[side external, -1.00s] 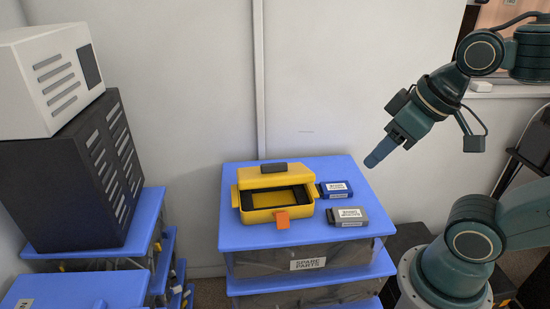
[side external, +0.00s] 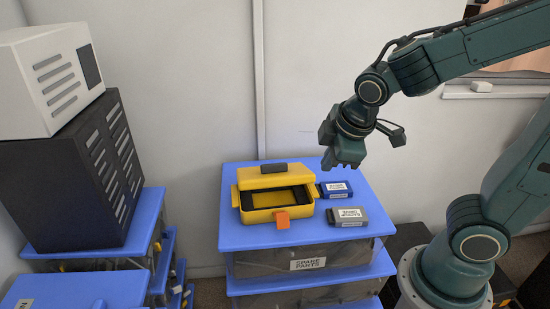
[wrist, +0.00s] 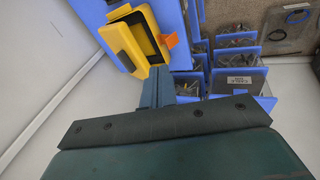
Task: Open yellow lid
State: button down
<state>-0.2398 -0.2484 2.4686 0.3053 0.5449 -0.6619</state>
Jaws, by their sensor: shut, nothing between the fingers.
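The yellow box (side external: 247,214) sits on the blue bin top. Its yellow lid (side external: 300,176), with a dark handle (side external: 273,168), appears tipped up at the back, and a dark-rimmed opening shows in front. An orange latch (side external: 283,214) juts from the box's front; it also shows in the wrist view (wrist: 171,40). My gripper (side external: 330,163) is shut and empty, above and to the right of the box, apart from it. In the wrist view my fingers (wrist: 157,88) point toward the box (wrist: 124,46), partly overlapping the bins beyond.
A blue cartridge (side external: 336,189) and a grey cartridge (side external: 347,215) lie right of the box on the blue bin top (side external: 245,237). A dark cabinet (side external: 60,170) with a white unit on it stands at left. The wall is close behind the bin.

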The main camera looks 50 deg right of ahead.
jog(key=w+a+f+n+t+h, duration=0.1)
jog(key=w+a+f+n+h, duration=0.1)
jog(key=w+f+n, duration=0.3)
jog(key=w+a+f+n+t+h, duration=0.1)
jog(key=w+f+n, duration=0.3)
jog(key=f+n, duration=0.6)
jog(key=shift+w+a+f+n+t+h, duration=0.15)
jog(key=shift+w+a+n+t+h, duration=0.45)
jog(key=shift+n, duration=1.7)
jog(key=shift+s+a+g, duration=0.25)
jog(key=shift+g, duration=0.05)
jog(key=x, duration=1)
jog(key=shift+s+d, duration=0.1)
jog(key=shift+w+d+r, duration=0.15)
jog(key=shift+w+r, duration=0.05)
jog(key=shift+r, duration=0.45)
jog(key=shift+w+d+r, duration=0.2)
jog(key=shift+r, duration=0.45)
jog(key=shift+w+d+r, duration=0.15)
jog(key=shift+w+r, duration=0.05)
jog(key=shift+r, duration=0.45)
jog(key=shift+r, duration=0.15)
